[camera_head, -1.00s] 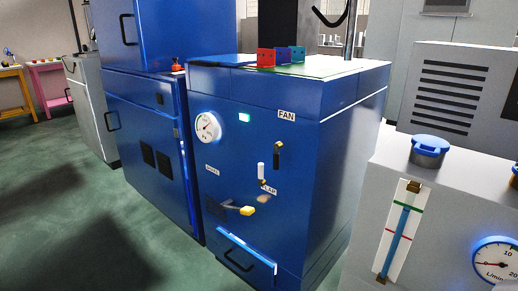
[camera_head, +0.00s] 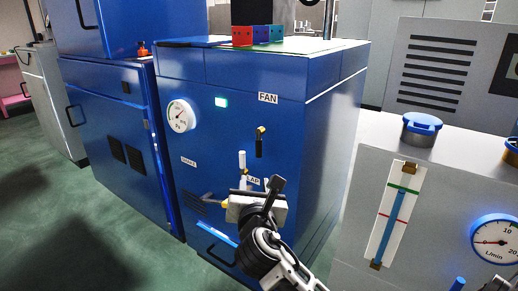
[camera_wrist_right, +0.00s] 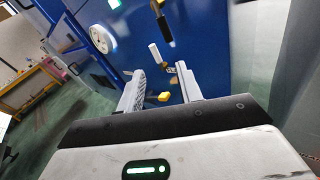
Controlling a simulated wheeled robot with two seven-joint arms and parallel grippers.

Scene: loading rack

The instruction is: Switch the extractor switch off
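The blue cabinet (camera_head: 300,130) carries a switch under the FAN label (camera_head: 268,98). This switch (camera_head: 260,146) has a black handle hanging down from a yellow pivot; it also shows in the right wrist view (camera_wrist_right: 164,27). No label reading "extractor" is legible. A lit green lamp (camera_head: 221,102) is left of the label. My right gripper (camera_head: 246,192) is below the switch, in front of the lower panel, and touches neither switch nor lever visibly. In the right wrist view its fingers (camera_wrist_right: 162,88) are apart with nothing held. My left gripper is out of view.
A white-handled lever (camera_head: 242,160) stands below the FAN switch. A yellow knob (camera_wrist_right: 164,97) shows between my fingers, beyond them. A round gauge (camera_head: 180,115) is left on the panel. A grey unit (camera_head: 345,200) with a flow tube stands right. Green floor is clear at left.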

